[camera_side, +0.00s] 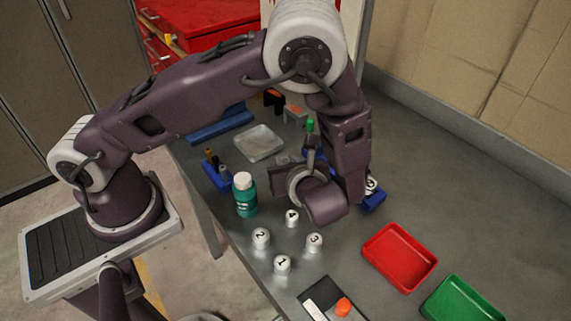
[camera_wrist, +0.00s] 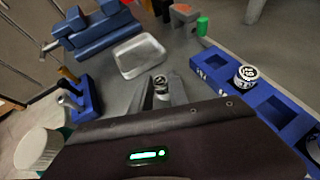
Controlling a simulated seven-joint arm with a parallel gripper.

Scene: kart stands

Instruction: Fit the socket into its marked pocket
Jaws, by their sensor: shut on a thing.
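A small silvery socket (camera_wrist: 161,82) with a dark marking on top sits between the fingertips of my gripper (camera_wrist: 162,94), which is shut on it. A blue rack (camera_wrist: 222,80) with square pockets lies to the right in the wrist view. One pocket near its far end and one in its middle look empty. A marked socket (camera_wrist: 246,75) stands at the rack between these. Another is partly cut off at the right edge. In the side view my arm hides the fingers and most of the rack (camera_side: 374,201). I cannot tell which pocket is marked.
Several numbered white-topped cylinders (camera_side: 282,264) stand on the table's front. A red tray (camera_side: 400,257) and a green tray (camera_side: 462,301) lie right. A teal bottle (camera_side: 245,196), blue tool holder (camera_wrist: 84,98) and grey tray (camera_wrist: 140,56) stand left of the gripper.

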